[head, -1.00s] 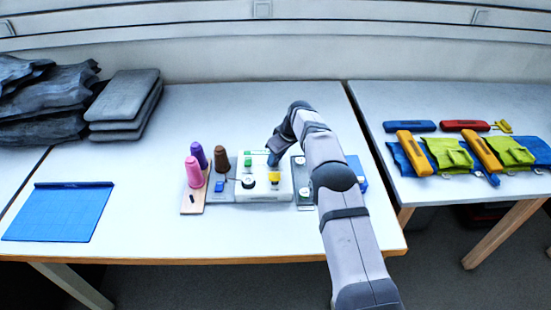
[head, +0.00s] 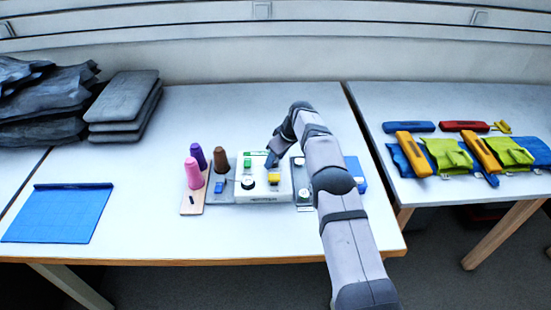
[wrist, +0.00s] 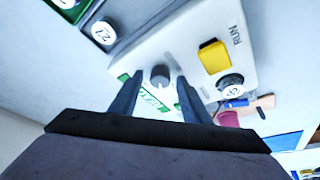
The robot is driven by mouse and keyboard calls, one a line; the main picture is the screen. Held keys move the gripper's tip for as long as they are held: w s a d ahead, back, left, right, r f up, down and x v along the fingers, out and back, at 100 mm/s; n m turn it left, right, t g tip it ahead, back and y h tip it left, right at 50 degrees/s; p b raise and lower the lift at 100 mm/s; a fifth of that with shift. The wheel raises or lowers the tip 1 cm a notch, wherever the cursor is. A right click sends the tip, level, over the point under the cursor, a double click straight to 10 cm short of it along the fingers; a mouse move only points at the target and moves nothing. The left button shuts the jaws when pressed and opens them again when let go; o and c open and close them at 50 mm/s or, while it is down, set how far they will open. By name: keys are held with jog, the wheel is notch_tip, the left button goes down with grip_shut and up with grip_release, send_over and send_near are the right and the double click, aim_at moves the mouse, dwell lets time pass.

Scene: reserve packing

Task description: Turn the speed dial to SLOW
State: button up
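A white control box (head: 284,190) stands on the middle table. In the wrist view a grey round dial (wrist: 160,72) on the white box (wrist: 190,40) lies between the tips of my gripper. The dial's pointer setting is too small to read. A green label (wrist: 152,101) with white lettering is partly hidden behind my fingers. My gripper (wrist: 158,80) is open, with one finger on each side of the dial; I cannot tell whether they touch it. In the head view my gripper (head: 272,160) is at the back of the box and hides the dial.
A blue mat (head: 58,213) lies farther left, with clear table between.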

jog(key=b+v, duration=0.2)
jog(key=v, duration=0.5)
jog(key=shift+r, duration=0.15)
dwell(0.3)
jog(key=s+a+r+n+p, duration=0.1)
jog(key=s+a+r+p, duration=0.2)
jog(key=a+r+p, duration=0.15)
jog(key=d+f+m, duration=0.1)
jog(key=m, duration=0.1)
jog(key=w+d+f+m+h, duration=0.1)
jog(key=f+m, duration=0.1)
jog(key=w+d+f+m+t+h, duration=0.1)
jog(key=m, duration=0.2)
jog(key=shift+f, duration=0.25)
